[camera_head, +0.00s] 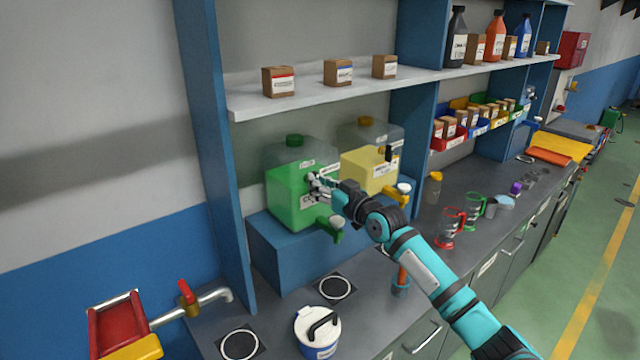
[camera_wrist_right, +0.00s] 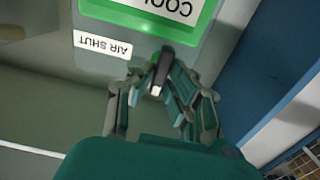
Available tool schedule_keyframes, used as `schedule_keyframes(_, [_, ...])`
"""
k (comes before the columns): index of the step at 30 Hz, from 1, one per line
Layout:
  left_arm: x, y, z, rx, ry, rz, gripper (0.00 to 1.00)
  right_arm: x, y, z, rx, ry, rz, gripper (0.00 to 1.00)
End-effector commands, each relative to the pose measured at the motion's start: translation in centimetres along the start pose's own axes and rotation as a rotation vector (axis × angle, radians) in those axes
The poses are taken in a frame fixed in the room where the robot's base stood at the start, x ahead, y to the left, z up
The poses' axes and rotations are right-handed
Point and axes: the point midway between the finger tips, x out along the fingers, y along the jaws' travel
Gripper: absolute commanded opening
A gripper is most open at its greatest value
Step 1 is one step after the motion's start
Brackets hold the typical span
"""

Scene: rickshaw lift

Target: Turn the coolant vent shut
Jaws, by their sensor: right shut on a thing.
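The coolant container (camera_head: 290,190) is a clear tank of green liquid with a green cap, standing on a blue block under the shelf. My right gripper (camera_head: 315,184) is at its front, over the right part of the label. In the right wrist view, the picture is upside down and the gripper (camera_wrist_right: 158,90) is shut on the coolant vent (camera_wrist_right: 160,66), a dark lever with a pale tip. An "AIR SHUT" label (camera_wrist_right: 102,46) is beside it on the tank. The fingers partly hide the lever. My left gripper is out of view.
A green tap (camera_head: 336,226) juts out below my right gripper. A tank of yellow liquid (camera_head: 368,172) stands to the right. A white lidded tub (camera_head: 318,335) and a red tap (camera_head: 187,292) are nearer. Red and green cups (camera_head: 449,228) stand on the counter at right.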

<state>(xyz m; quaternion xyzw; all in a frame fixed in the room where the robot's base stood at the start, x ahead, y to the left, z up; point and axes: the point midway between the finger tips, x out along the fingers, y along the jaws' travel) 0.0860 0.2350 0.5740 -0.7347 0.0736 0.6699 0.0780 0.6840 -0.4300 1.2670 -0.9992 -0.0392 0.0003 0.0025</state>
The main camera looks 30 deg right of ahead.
Motion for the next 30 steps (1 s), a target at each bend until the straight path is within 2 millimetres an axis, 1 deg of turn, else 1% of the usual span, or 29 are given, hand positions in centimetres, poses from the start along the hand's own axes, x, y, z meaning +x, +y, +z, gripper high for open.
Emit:
schedule_keyframes(5, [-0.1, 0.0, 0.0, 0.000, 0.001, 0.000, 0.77, 0.0, 0.1, 0.0, 0.042, 0.000, 0.000, 0.00])
schedule_keyframes(11, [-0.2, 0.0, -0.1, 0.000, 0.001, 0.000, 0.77, 0.0, 0.1, -0.1, 0.157, 0.000, 0.001, 0.00])
schedule_keyframes(30, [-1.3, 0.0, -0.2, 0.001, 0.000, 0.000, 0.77, 0.0, 0.4, 0.0, 0.753, 0.002, 0.001, 0.00])
